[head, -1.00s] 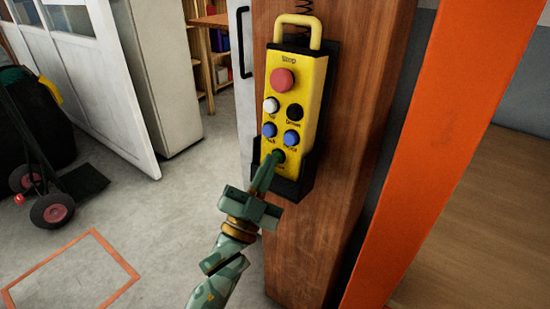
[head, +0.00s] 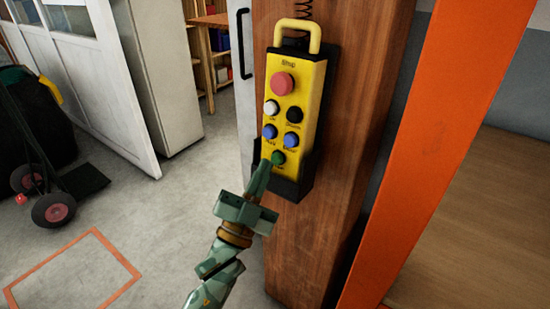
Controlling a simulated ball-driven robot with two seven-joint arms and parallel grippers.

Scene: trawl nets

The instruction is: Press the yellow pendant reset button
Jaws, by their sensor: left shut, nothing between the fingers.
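The yellow pendant (head: 296,105) sits in a black holder on the wooden post, upright and slightly tilted in view. It has a red button (head: 283,83) at the top, a white (head: 271,107) and a black button (head: 294,115), two blue buttons (head: 270,131), and a green button (head: 278,157) at the bottom. The small labels are too blurred to read surely. My left gripper (head: 266,165) is shut and empty, its tips just below and left of the green button. I cannot tell whether they touch the pendant. My right gripper is not in view.
The wooden post (head: 355,130) carries the pendant, with an orange upright (head: 430,150) to its right. A hand truck (head: 50,190) stands at the far left. The grey floor (head: 170,220) is open, with an orange outlined rectangle (head: 75,275).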

